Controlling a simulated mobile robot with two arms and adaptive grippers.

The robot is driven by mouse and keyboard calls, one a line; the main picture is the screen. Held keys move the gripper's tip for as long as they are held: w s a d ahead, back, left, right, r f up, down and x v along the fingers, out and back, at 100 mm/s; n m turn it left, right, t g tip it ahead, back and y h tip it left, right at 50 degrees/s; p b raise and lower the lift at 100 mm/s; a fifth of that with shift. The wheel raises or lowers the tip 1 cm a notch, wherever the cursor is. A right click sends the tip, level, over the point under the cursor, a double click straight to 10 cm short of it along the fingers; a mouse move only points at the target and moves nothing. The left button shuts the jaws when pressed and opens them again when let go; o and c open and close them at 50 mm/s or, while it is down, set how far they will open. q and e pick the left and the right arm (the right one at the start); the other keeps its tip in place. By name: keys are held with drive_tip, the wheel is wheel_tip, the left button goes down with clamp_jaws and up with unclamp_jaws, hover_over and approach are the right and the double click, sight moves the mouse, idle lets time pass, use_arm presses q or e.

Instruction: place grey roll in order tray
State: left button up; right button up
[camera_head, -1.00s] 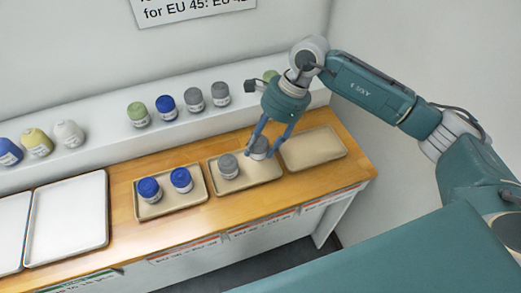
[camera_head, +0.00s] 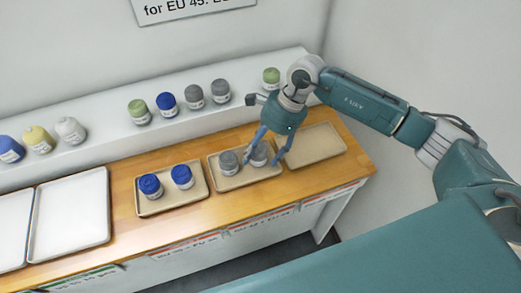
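My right gripper (camera_head: 262,162) is open over the middle tan tray (camera_head: 268,174). Its two fingers stand either side of a grey roll (camera_head: 258,156), with the right finger clear of it; the left finger partly covers it. This roll sits upright in the tray, to the right of a second grey roll (camera_head: 228,161). Two more grey rolls, one on the left (camera_head: 194,97) and one on the right (camera_head: 220,91), stand on the white shelf behind. My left gripper is not in view.
A tan tray (camera_head: 170,206) to the left holds two blue rolls. An empty tan tray (camera_head: 316,144) lies to the right. White trays (camera_head: 70,217) lie at far left. Green, blue, yellow and white rolls stand on the shelf (camera_head: 100,152).

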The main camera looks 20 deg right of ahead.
drive_tip(key=shift+r, duration=0.2)
drive_tip(key=shift+d+r, duration=0.2)
drive_tip(key=shift+r, duration=0.05)
drive_tip(key=b+v, duration=0.3)
drive_tip(key=v, duration=0.8)
drive_tip(key=shift+r, duration=0.15)
